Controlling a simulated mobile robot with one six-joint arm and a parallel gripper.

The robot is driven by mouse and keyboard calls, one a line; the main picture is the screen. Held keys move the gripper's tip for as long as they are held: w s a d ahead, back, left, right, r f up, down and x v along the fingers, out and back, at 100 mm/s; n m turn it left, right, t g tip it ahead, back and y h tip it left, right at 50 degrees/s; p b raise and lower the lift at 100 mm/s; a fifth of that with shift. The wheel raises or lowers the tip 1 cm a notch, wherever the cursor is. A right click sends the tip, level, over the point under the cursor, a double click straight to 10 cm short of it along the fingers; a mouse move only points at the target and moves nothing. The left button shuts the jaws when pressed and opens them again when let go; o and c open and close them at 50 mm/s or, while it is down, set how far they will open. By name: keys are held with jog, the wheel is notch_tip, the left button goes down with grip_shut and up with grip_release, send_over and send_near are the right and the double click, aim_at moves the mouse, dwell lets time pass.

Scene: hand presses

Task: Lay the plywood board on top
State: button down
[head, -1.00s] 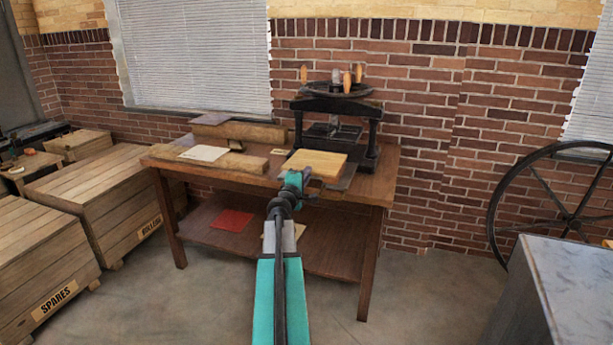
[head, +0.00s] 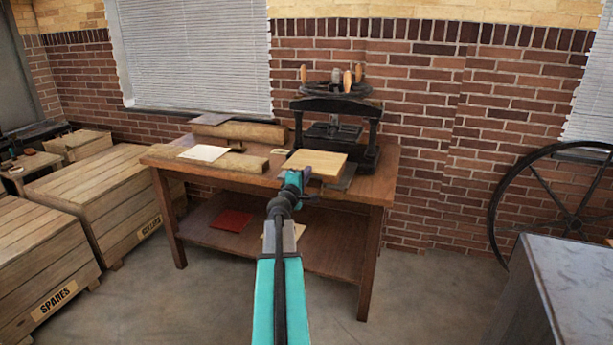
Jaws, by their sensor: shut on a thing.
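A pale plywood board (head: 316,163) is held at the front of the hand press, over the right part of the wooden table. My gripper (head: 305,176) is shut on the board's near edge; its fingertips are mostly hidden by my wrist. The black hand press (head: 373,128) stands at the back right of the table, with a handwheel and wooden handles on top. A dark flat plate (head: 343,180) sticks out from under the board at the right. What lies beneath the board is hidden, and I cannot tell whether the board touches it.
On the table (head: 388,188), a white sheet (head: 203,153) lies at the left by wooden blocks (head: 240,131) and a grey plate (head: 210,119). A red sheet (head: 231,220) lies on the lower shelf. Wooden crates (head: 110,190) stand left; a grey-topped block (head: 575,285) stands front right.

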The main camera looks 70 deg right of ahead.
dwell(0.7)
jog(key=c, duration=1.6)
grip_release()
jog(key=shift+a, duration=0.1)
jog(key=shift+s+a+b, duration=0.2)
jog(key=shift+a+b, duration=0.75)
jog(key=shift+a, duration=2.2)
